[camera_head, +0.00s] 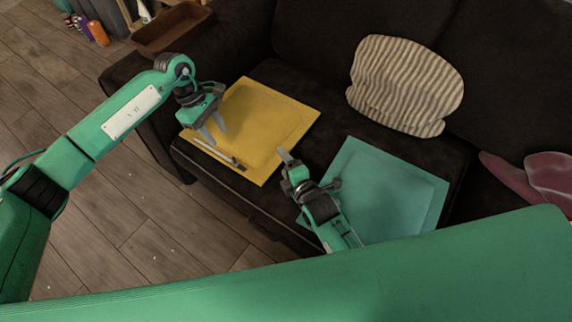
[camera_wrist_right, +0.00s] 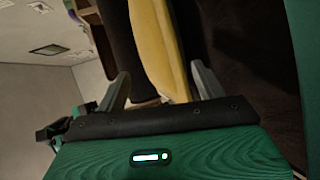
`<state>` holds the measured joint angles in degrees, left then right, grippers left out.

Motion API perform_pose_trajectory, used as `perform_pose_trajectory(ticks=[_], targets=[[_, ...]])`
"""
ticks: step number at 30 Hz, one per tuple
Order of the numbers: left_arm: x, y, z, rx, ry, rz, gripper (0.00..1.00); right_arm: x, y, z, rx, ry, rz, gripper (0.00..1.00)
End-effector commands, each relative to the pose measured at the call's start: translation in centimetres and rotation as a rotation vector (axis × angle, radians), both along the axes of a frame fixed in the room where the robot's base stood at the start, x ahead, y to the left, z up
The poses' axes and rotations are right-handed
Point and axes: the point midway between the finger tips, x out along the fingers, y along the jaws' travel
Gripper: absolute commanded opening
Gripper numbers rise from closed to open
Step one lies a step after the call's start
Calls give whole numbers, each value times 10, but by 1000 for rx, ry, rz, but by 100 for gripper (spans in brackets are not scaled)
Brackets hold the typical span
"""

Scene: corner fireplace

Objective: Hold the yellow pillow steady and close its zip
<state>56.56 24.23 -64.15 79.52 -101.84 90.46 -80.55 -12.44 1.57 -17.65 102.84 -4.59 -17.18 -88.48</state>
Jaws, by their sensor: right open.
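The yellow pillow (camera_head: 262,125) lies flat on the dark sofa seat. Its zip (camera_head: 215,150) runs along the front edge, with a small dark and light piece, perhaps the slider (camera_head: 238,164), towards the right end. My left gripper (camera_head: 217,136) points down over the pillow's left part, fingers apart; whether the tips touch it is unclear. In the right wrist view the pillow (camera_wrist_right: 158,45) shows edge-on ahead, between the open fingers (camera_wrist_right: 158,72).
A teal pillow (camera_head: 395,190) lies right of my right gripper, partly hidden by that arm. A striped cushion (camera_head: 405,85) leans on the sofa back. A pinkish item (camera_head: 548,178) lies far right. Wooden floor (camera_head: 130,200) is open in front of the sofa.

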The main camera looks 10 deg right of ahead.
Motion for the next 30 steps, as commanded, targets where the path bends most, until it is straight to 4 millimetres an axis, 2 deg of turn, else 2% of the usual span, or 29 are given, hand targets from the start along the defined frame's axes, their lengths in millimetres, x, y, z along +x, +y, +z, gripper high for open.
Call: perform_pose_trajectory(ticks=[15,19,27,28,30], targets=[[0,0,0,0,0,0,36,59,18,-21,-13,4,3,70],[0,0,0,0,0,0,36,66,21,-23,-13,4,4,70],[0,0,0,0,0,0,36,67,21,-24,-13,4,4,70],[0,0,0,0,0,0,36,67,21,-24,-13,4,4,68],[0,0,0,0,0,0,36,67,21,-24,-13,4,4,54]])
